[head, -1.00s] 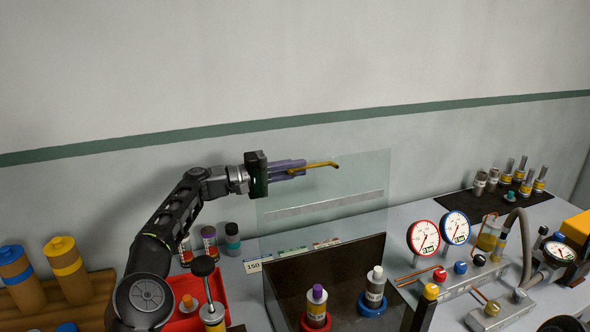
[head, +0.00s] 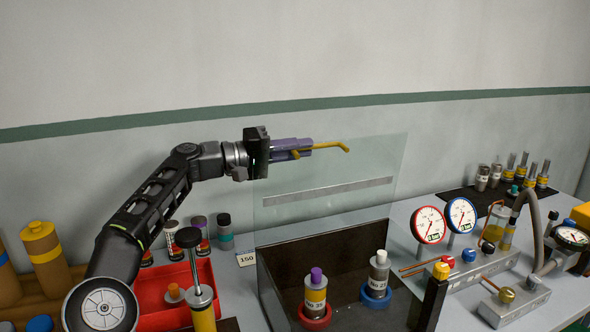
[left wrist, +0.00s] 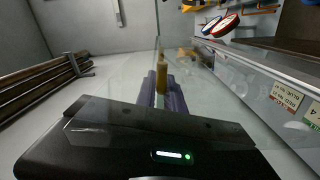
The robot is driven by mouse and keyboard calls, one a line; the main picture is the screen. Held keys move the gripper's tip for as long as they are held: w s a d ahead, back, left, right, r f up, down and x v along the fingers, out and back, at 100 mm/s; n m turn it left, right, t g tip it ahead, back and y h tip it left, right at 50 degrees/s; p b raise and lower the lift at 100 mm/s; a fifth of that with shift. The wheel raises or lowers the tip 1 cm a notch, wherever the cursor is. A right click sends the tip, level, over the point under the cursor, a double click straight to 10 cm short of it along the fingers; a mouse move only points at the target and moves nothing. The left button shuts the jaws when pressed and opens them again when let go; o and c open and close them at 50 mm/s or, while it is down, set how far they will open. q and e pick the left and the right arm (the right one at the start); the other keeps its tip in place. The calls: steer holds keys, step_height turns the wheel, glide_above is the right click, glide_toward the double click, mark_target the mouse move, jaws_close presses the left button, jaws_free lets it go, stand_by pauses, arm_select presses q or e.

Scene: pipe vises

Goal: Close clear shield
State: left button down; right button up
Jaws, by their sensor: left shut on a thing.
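The clear shield (head: 335,208) stands raised over a dark box (head: 345,262), with a pale strip across its pane. My left gripper (head: 300,150) is at the shield's upper left, shut on the yellow handle (head: 330,145), which sticks out to the right past the purple fingers. The left wrist view shows the purple fingers closed around the yellow handle (left wrist: 162,75), with the glass running away behind it. My right gripper is in neither view.
Two gauges (head: 445,222) and piping stand to the right. A red tray (head: 172,293) lies left of the box.

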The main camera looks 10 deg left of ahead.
mark_target(308, 159)
arm_select(q)
steer(key=s+b, duration=0.1)
steer(key=b, duration=0.1)
steer(key=s+d+f+m+b, duration=0.1)
steer(key=b, duration=0.1)
steer(key=s+d+m+b, duration=0.1)
steer(key=b, duration=0.1)
steer(key=shift+s+d+f, duration=0.15)
steer(key=shift+s+f, duration=0.1)
steer(key=shift+f, duration=0.05)
steer(key=shift+s+d+r+m+b, duration=0.25)
steer(key=shift+s+m+b, duration=0.1)
steer(key=shift+b, duration=0.1)
steer(key=shift+r, duration=0.15)
